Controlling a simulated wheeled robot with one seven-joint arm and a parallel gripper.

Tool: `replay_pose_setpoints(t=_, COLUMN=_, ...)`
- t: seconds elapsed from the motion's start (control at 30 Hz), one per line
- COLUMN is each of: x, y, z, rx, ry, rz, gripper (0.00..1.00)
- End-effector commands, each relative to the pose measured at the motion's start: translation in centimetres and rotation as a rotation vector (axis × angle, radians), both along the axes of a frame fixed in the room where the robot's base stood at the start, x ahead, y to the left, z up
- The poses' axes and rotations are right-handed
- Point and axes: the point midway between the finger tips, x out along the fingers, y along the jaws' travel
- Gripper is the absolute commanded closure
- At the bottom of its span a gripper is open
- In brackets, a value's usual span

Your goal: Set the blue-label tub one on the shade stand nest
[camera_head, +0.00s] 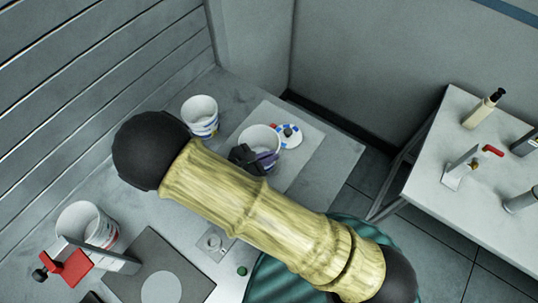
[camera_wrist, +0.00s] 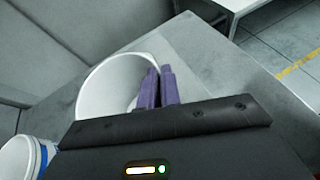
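A white open tub (camera_head: 259,136) is at my gripper (camera_head: 254,160), over a pale rectangular panel; its label is hidden. In the wrist view, my gripper's purple fingers (camera_wrist: 158,88) are close together across the right side of this tub's rim (camera_wrist: 98,88), one inside and one outside. I cannot tell whether the tub is raised. A second white tub with a blue label (camera_head: 201,116) stands on the table to the left; it also shows in the wrist view (camera_wrist: 20,160). I cannot clearly identify the shade stand nest.
A round disc with blue and red patches (camera_head: 289,135) is right of the gripped tub. A third tub (camera_head: 88,226) with reddish print stands near a red clamp-like device (camera_head: 70,268). A dark plate with a grey circle (camera_head: 133,268) is at front. A side table (camera_head: 447,150) holds bottles.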

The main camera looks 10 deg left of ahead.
Motion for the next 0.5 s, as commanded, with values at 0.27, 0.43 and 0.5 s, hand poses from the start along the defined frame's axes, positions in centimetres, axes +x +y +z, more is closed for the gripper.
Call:
replay_pose_setpoints(t=0.27, x=0.01, y=-0.01, z=-0.57, rx=0.001, ry=0.000, rz=0.000, gripper=1.00)
replay_pose_setpoints(t=0.43, x=-0.01, y=0.01, z=-0.68, rx=0.002, ry=0.000, rz=0.001, gripper=0.87)
replay_pose_setpoints(t=0.5, x=-0.04, y=0.05, z=-0.66, rx=0.001, ry=0.000, rz=0.002, gripper=0.74)
